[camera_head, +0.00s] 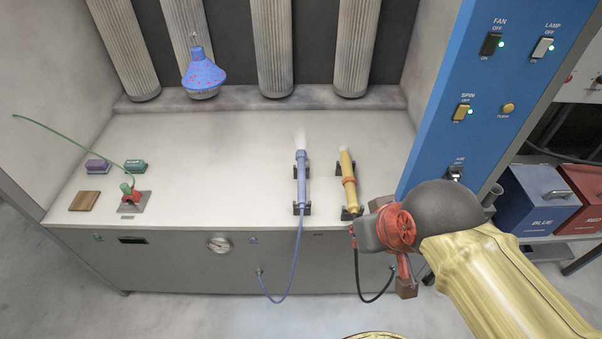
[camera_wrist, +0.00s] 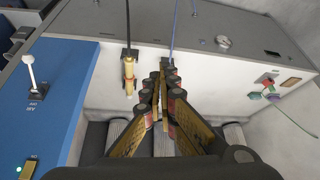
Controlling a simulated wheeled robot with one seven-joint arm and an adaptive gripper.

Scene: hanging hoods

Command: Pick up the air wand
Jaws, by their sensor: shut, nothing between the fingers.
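I cannot tell which is the air wand. The yellow wand also shows left of my fingers in the wrist view (camera_wrist: 129,70). My gripper (camera_wrist: 164,66) is shut and empty, its fingers hiding most of the blue wand there. In the head view my arm end is at the bench's front right, right of and nearer than the yellow wand, touching neither.
A blue panel (camera_head: 487,80) with switches stands at the right. A spotted blue hood (camera_head: 203,76) hangs at the back. A wooden block (camera_head: 84,201), small purple and green blocks and a red-green fitting (camera_head: 129,192) sit at the left. The bench middle (camera_head: 225,170) is clear.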

